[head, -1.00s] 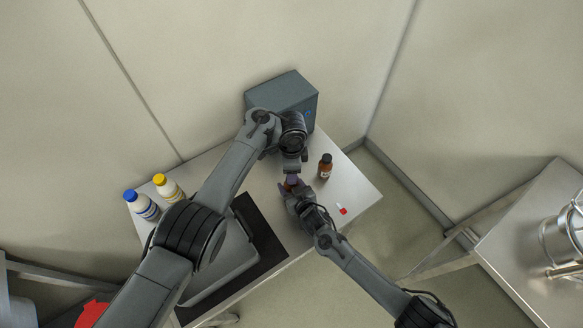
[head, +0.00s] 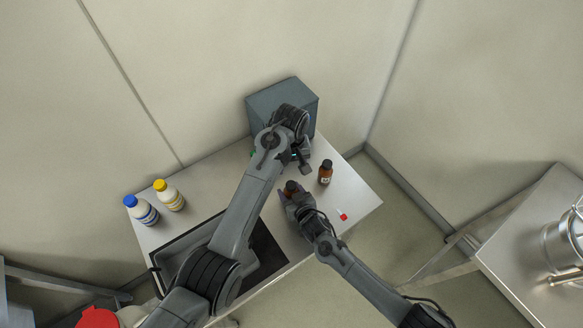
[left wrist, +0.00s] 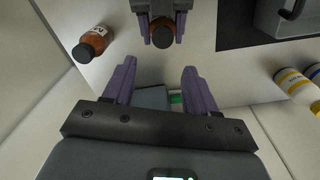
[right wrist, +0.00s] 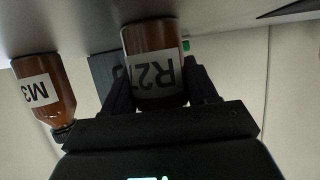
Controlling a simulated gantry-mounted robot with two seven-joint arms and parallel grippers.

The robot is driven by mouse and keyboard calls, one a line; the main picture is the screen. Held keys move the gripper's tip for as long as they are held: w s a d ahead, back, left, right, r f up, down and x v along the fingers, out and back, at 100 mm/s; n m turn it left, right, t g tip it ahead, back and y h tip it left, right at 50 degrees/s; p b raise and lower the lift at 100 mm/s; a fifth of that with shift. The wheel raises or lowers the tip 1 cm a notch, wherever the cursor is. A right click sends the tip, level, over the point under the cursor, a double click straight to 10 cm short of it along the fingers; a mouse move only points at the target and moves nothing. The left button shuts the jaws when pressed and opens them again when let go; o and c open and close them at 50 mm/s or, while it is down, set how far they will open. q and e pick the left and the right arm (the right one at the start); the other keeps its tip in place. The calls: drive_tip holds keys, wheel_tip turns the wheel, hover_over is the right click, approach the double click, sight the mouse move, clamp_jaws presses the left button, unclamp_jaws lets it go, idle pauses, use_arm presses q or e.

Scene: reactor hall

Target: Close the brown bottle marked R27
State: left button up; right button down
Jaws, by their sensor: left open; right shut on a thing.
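The brown bottle marked R27 (right wrist: 152,72) is between the fingers of my right gripper (head: 290,190), which is shut on it. In the right wrist view its white label shows upside down, and its top is hidden by the gripper. In the head view the bottle (head: 290,187) has a dark top. In the left wrist view a dark round cap (left wrist: 162,37) shows on it; how tightly it sits I cannot tell. My left gripper (left wrist: 157,85) is open and empty, apart from the bottle. In the head view it is above and behind the bottle.
A second brown bottle (head: 325,172), its label starting M3 (right wrist: 40,90), stands close by. A grey-blue box (head: 270,108) stands at the back. A small red and white item (head: 343,216) lies at right. White bottles with blue (head: 141,208) and yellow (head: 168,194) caps stand at left.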

sight(292, 184)
use_arm(q)
drive_tip(key=shift+s+d+f, duration=0.1)
drive_tip(key=shift+s+f, duration=0.25)
drive_tip(key=shift+f, duration=0.2)
drive_tip(key=shift+f, duration=0.1)
drive_tip(key=shift+f, duration=3.9)
clamp_jaws()
drive_tip(key=shift+o, duration=0.7)
unclamp_jaws()
drive_tip(key=shift+r, duration=0.1)
